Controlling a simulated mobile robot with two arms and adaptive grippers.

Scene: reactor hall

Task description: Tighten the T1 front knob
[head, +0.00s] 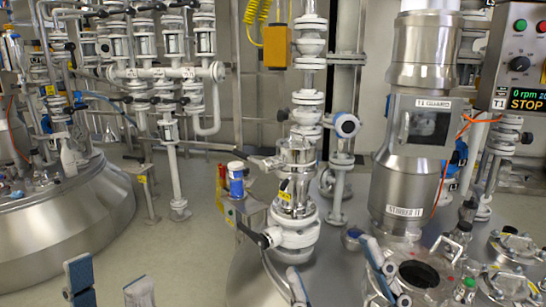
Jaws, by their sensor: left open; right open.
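The T1 guard (423,121) is a windowed box on the steel stirrer column (408,190). The T1 control panel (522,60) reads 0 rpm and STOP. Lid fittings with pale handles stand below the column, around a dark round opening (419,275). I cannot tell which part is the T1 front knob. My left gripper (110,275) is open and empty at the lower left, over the floor, away from the T1 fittings. My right gripper (335,262) appears open at the bottom centre, with its fingers over the vessel top, left of the opening. No knob shows between them.
A white valve stack (296,195) with a black-handled lever rises left of the column. A blue-and-white can (236,180) stands beside it. Another steel vessel (65,220) is at far left, with free floor between.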

